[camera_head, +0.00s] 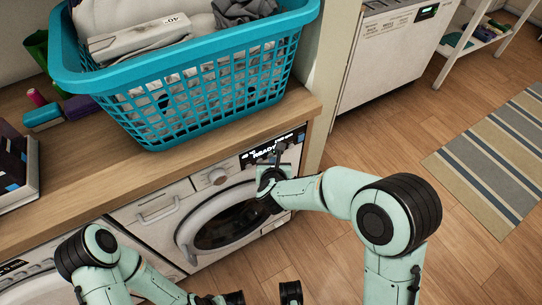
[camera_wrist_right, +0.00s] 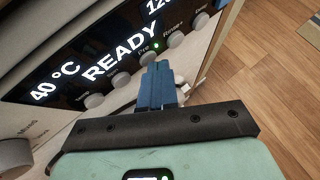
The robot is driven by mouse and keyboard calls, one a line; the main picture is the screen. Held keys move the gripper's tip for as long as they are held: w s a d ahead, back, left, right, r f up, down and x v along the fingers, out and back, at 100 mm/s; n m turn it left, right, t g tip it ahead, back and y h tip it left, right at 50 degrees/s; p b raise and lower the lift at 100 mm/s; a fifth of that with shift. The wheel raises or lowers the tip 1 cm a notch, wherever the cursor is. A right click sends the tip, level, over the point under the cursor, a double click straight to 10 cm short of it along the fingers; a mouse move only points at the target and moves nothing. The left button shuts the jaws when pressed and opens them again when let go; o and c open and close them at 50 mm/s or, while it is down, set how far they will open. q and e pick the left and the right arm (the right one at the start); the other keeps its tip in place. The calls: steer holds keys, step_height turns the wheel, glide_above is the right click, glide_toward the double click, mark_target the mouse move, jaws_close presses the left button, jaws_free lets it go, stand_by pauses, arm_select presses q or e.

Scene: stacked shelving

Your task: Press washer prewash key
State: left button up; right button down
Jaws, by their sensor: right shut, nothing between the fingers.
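The white washer (camera_head: 187,222) stands under the wooden counter, its round door closed. Its dark display panel reads READY and 40 °C (camera_wrist_right: 55,84). A row of round grey keys runs below the display. The prewash key (camera_wrist_right: 146,58), under the label "Pre", is largely hidden behind my right fingertips. My right gripper (camera_wrist_right: 157,68) is shut and empty, its blue fingertips at that key; contact cannot be told. In the head view, the right gripper (camera_head: 277,157) is in front of the panel's right part.
A teal laundry basket (camera_head: 200,62) with clothes and a box stands on the wooden counter (camera_head: 60,200) above the washer. A second machine (camera_head: 20,285) is at the lower left. A white appliance (camera_head: 385,55) and a striped rug (camera_head: 495,150) are to the right; wooden floor lies between.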

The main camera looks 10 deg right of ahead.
steer(key=shift+s, duration=0.1)
stand_by(0.3)
steer(key=shift+s+d+b, duration=0.25)
steer(key=shift+s+b, duration=0.2)
steer(key=shift+s, duration=0.15)
steer(key=shift+s+d+f+b, duration=0.1)
steer(key=shift+s+d+b, duration=0.25)
steer(key=shift+s, duration=0.45)
steer(key=shift+s+d+f+b, duration=0.1)
steer(key=shift+s+d+b, duration=0.1)
steer(key=shift+s+b, duration=0.4)
steer(key=shift+s+d+f+b, duration=0.15)
steer(key=shift+s+d, duration=0.15)
steer(key=shift+s, duration=0.65)
steer(key=shift+r, duration=0.15)
